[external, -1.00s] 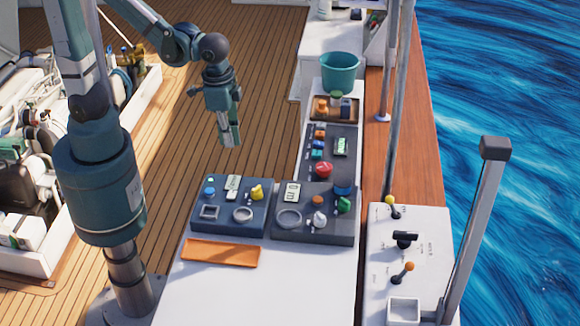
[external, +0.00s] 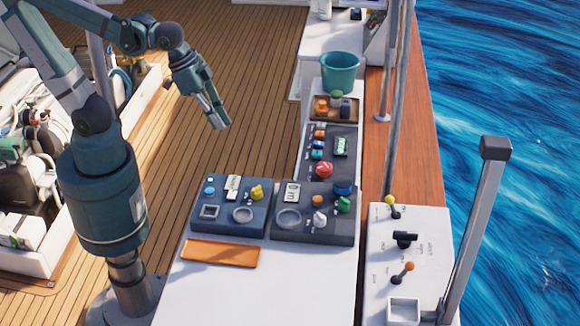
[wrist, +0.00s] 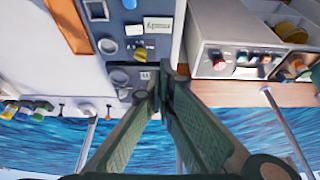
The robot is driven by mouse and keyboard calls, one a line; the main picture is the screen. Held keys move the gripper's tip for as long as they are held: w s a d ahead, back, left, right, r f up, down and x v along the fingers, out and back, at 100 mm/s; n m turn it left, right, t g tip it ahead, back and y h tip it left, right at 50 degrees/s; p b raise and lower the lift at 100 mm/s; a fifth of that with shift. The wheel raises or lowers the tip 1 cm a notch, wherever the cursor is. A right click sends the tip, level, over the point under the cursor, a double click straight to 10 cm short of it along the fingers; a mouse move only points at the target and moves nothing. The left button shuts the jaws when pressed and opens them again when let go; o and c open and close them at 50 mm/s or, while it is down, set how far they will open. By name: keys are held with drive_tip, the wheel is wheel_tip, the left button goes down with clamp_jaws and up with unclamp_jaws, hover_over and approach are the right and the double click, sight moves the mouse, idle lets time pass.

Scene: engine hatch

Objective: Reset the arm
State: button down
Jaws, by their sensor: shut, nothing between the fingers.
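My gripper (external: 217,119) is in the air above the wooden deck, left of the white counter and clear of everything. It tilts down and to the right. Its fingers are shut and empty. In the wrist view the green fingers of my gripper (wrist: 163,85) meet at their tips, with the control panels and the sea beyond them.
A white counter (external: 215,290) carries an orange tray (external: 220,253), a blue panel (external: 228,224), a dark panel (external: 315,232) and a teal bucket (external: 340,72). A lever console (external: 420,262) and grey posts stand right. Open deck (external: 240,60) lies around my gripper.

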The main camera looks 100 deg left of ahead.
drive_tip(key=shift+s+a+r+t+b, duration=0.15)
drive_tip(key=shift+s+a+t+b, duration=0.25)
drive_tip(key=shift+s+t+b, duration=0.2)
drive_tip(key=shift+s+a+r+t+b, duration=0.15)
drive_tip(key=shift+s+a+t+b, duration=0.3)
drive_tip(key=shift+s+b, duration=0.2)
drive_tip(key=shift+f, duration=0.15)
wheel_tip(320, 180, down, 16)
drive_tip(key=b, duration=1.6)
drive_tip(key=shift+r, duration=0.2)
idle(1.1)
